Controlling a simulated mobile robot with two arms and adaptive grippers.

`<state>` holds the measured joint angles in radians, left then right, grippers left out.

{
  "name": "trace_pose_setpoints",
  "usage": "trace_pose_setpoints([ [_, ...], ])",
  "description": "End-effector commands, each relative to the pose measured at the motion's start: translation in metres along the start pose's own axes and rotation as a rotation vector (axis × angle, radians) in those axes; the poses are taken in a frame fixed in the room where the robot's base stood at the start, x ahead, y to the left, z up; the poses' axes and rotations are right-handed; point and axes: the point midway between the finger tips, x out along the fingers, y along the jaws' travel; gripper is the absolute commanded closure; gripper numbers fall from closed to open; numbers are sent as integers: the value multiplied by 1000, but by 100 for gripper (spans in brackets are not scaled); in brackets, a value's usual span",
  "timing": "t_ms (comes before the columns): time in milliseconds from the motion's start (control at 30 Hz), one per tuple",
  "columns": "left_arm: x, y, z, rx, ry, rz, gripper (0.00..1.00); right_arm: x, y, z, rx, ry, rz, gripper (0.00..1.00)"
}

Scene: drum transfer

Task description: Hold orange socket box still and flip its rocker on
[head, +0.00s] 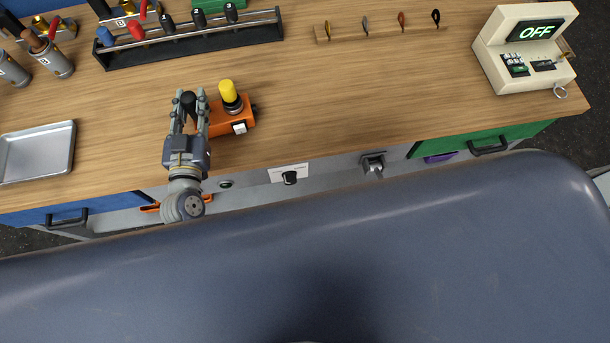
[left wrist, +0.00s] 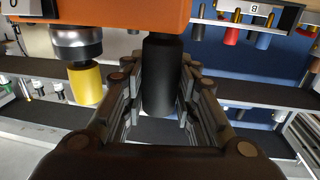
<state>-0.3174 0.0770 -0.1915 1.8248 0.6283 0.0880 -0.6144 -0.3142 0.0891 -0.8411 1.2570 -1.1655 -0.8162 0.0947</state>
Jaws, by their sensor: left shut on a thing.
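The orange socket box (head: 232,120) lies on the wooden bench. A yellow-topped plug (head: 230,94) stands upright on it. A small white part (head: 239,128), perhaps the rocker, is on its near side; its on/off position is too small to tell. My left gripper (head: 190,104) is at the box's left end, its fingers closed around a black cylinder. In the left wrist view, this black cylinder (left wrist: 160,75) sits between the fingers and meets the orange box (left wrist: 115,12); the yellow plug (left wrist: 86,84) is beside it. My right gripper is out of view.
A metal tray (head: 38,152) lies to the left. A black rack (head: 190,40) with several coloured plugs stands behind the box. A cream device (head: 525,50) reading OFF is at the far right. The bench right of the box is clear.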

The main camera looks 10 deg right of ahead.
Motion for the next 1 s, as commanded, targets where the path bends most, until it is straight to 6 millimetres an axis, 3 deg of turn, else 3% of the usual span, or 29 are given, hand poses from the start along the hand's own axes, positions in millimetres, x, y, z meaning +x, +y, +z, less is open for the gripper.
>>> trace_pose_setpoints([
  [333,0,-1,0,1,1,-1,100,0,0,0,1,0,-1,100],
  [367,0,-1,0,1,1,-1,71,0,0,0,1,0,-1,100],
  [467,0,-1,0,1,1,-1,49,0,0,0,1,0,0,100],
  [833,-2,0,0,1,-1,0,49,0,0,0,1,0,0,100],
  [1000,-20,0,1,2,-2,0,49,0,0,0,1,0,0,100],
])
